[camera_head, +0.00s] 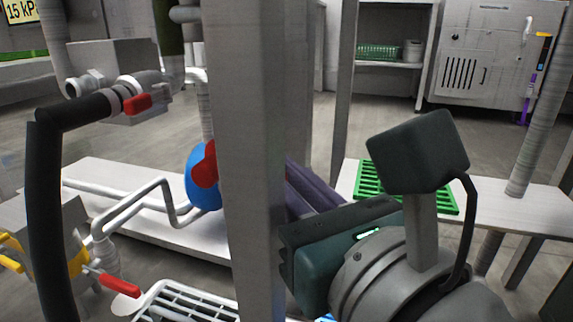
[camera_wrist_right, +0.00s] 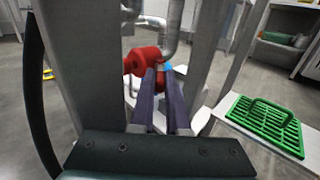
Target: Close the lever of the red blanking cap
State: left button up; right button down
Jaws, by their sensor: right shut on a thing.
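The red blanking cap (camera_wrist_right: 144,61) shows in the wrist view, just ahead of my right gripper (camera_wrist_right: 160,72). The gripper's two purple fingers are close together and shut on a red part of the cap. Whether this part is the lever is too small to tell. In the head view the cap (camera_head: 205,166) sits against a blue round part (camera_head: 202,188), left of a grey post. The post hides the fingertips and their contact with the cap. My left gripper is not in view.
The upright grey post (camera_head: 248,150) stands close beside my right gripper. A green rack (camera_head: 368,183) lies on a white bench at right. A black hose (camera_head: 45,190) and red-handled valves (camera_head: 137,103) are at left. A white grate (camera_head: 185,302) is low in front.

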jog(key=c, duration=1)
grip_release()
jog(key=shift+o, duration=0.6)
jog(key=shift+w+d, duration=0.1)
jog(key=shift+d, duration=0.1)
jog(key=shift+a, duration=0.1)
jog(key=shift+r, duration=0.1)
